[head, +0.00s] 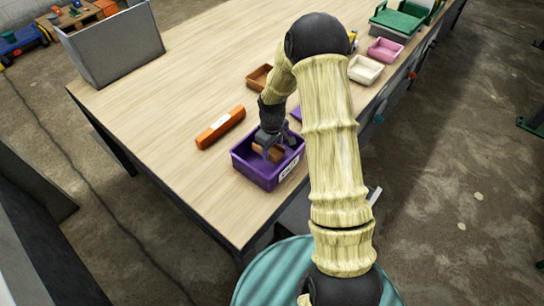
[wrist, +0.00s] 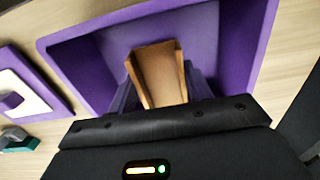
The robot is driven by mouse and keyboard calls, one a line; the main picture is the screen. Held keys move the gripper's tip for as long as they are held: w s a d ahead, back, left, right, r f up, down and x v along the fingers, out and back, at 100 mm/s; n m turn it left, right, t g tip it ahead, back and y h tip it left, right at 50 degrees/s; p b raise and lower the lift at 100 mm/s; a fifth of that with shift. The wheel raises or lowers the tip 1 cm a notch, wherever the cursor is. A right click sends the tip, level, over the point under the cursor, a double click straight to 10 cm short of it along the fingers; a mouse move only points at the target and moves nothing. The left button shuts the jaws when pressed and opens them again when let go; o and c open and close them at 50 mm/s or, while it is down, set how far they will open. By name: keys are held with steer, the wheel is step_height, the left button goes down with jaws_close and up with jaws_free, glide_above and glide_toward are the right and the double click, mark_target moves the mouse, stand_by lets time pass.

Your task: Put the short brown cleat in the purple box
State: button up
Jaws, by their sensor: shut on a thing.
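The purple box (head: 262,177) stands on the wooden table near its front edge, with a white label on its side. It also fills the upper part of the wrist view (wrist: 245,60). The short brown cleat (head: 273,152) is a small channel-shaped piece, also seen in the wrist view (wrist: 158,72). My gripper (head: 268,147) points down over the box and is shut on the cleat. The cleat appears within the box's opening; I cannot tell whether it touches the floor.
A longer orange-brown piece (head: 220,128) lies left of the box. A brown tray (head: 260,78), a cream tray (head: 365,69) and a pink tray (head: 385,50) stand farther back. A grey bin (head: 115,50) is at the far left. The table's left middle is clear.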

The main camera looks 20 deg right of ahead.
mark_target(272, 153)
steer(key=shift+f, duration=0.55)
steer(key=shift+f+p, duration=0.3)
steer(key=shift+f, duration=1.6)
steer(key=shift+f, duration=0.1)
steer(key=o, duration=1)
step_height(272, 153, up, 12)
steer(key=shift+r+b, duration=0.15)
steer(key=shift+b, duration=0.75)
